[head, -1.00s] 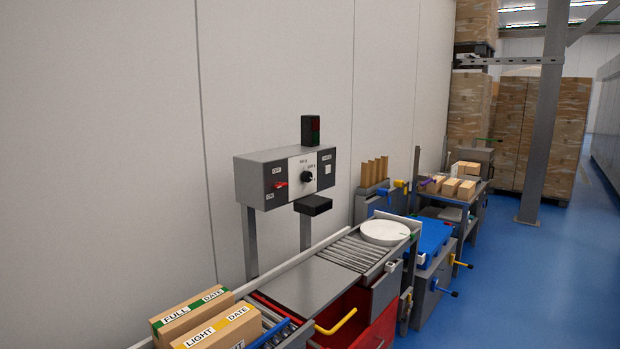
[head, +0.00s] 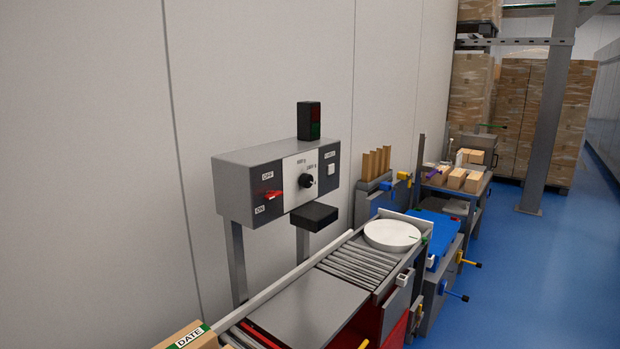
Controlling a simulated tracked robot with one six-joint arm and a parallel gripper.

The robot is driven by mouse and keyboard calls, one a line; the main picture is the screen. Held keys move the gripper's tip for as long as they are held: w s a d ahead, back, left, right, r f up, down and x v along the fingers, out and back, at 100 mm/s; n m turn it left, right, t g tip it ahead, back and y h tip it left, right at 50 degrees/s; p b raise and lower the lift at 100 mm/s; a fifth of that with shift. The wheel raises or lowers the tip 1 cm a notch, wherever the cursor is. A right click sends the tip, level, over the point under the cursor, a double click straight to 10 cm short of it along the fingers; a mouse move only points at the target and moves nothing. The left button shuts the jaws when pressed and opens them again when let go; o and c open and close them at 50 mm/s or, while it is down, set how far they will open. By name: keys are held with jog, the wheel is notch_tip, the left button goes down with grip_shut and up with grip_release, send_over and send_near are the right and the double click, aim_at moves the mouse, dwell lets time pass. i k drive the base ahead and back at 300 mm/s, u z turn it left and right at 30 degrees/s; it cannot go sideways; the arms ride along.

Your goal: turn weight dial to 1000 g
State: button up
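The weight dial (head: 306,181) is a black knob on the white middle panel of a grey control box (head: 234,186) mounted on posts near the wall. Small labels sit above the dial; one at its upper right seems to read 1000 g, the other is too small to read surely. I cannot tell which mark the dial points at. A red switch (head: 268,194) with OFF and ON labels is left of it, and a small white button (head: 331,169) is on the right. My gripper is not in view.
A black block (head: 314,216) juts out below the box. A grey plate (head: 296,314) and rollers (head: 357,262) with a white round disc (head: 392,235) run in front. A carton (head: 187,339) is at the lower left. Blue floor (head: 540,275) is clear at the right.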

aim_at(305, 180)
jog(key=u, duration=0.4)
jog(key=i, duration=0.95)
jog(key=u, duration=0.6)
